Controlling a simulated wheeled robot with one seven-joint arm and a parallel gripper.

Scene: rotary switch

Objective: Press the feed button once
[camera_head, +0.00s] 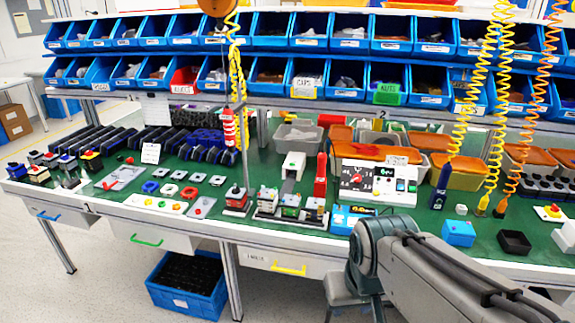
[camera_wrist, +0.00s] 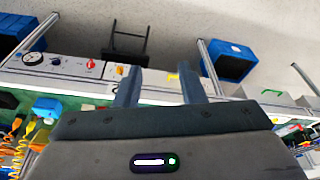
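No button can be read as the feed button; labels are too small. Flat plates with red, white and yellow buttons (camera_head: 172,205) lie to the left. In the wrist view, a pale front panel (camera_wrist: 62,66) carries a round gauge or dial (camera_wrist: 32,60), a red knob (camera_wrist: 90,64) and an orange-yellow part (camera_wrist: 122,70). My gripper (camera_wrist: 158,84) is open, with nothing between its fingers, apart from the panel. The head view does not show its fingers.
The green bench (camera_head: 120,190) is crowded with parts. Blue bins (camera_head: 345,93) line the shelves behind. Coiled hoses (camera_head: 492,80) hang at the right. A blue crate (camera_head: 188,285) stands on the floor beneath, and a stool (camera_wrist: 127,42) shows in the wrist view.

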